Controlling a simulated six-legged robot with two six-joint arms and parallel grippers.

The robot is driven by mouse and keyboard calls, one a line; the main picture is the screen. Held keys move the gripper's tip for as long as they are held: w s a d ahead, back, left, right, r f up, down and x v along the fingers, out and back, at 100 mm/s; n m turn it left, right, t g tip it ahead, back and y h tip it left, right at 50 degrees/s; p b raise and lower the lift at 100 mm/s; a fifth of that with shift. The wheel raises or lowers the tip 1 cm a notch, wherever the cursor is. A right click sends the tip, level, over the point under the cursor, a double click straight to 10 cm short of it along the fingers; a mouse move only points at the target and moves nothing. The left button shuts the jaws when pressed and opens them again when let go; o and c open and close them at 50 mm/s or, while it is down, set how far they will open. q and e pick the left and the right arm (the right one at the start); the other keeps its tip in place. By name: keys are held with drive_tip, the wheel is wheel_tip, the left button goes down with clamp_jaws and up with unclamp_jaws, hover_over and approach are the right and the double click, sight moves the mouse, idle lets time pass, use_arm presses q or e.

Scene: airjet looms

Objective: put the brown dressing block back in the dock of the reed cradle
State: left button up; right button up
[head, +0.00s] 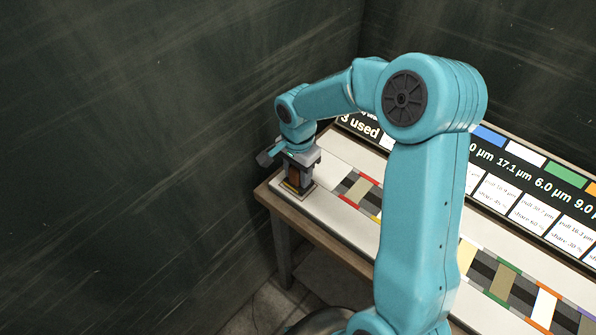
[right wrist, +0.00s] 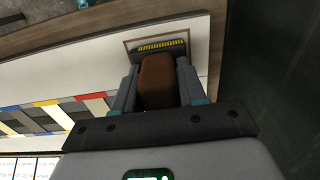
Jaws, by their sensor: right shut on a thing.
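My right gripper (head: 297,180) points down at the left end of the table. It is shut on the brown dressing block (right wrist: 158,80), which sits between its two fingers in the right wrist view. The block also shows as a small brown patch between the fingers in the head view (head: 293,175). Beyond the block is a framed dark square with a row of yellow marks (right wrist: 175,44); it may be the dock. I cannot tell whether the block touches it. I cannot pick out the reed cradle for certain. My left gripper is not in view.
The light table (head: 318,211) carries a row of grey, brown and coloured patches (head: 360,189). A black sign board with numbers and white cards (head: 520,178) stands along its back. Dark walls (head: 130,150) close in at the left and behind.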

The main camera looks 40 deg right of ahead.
drive_tip(key=shift+f, duration=0.1)
drive_tip(key=o, duration=1.2)
wheel_tip(320, 180, up, 12)
drive_tip(key=shift+r, duration=0.15)
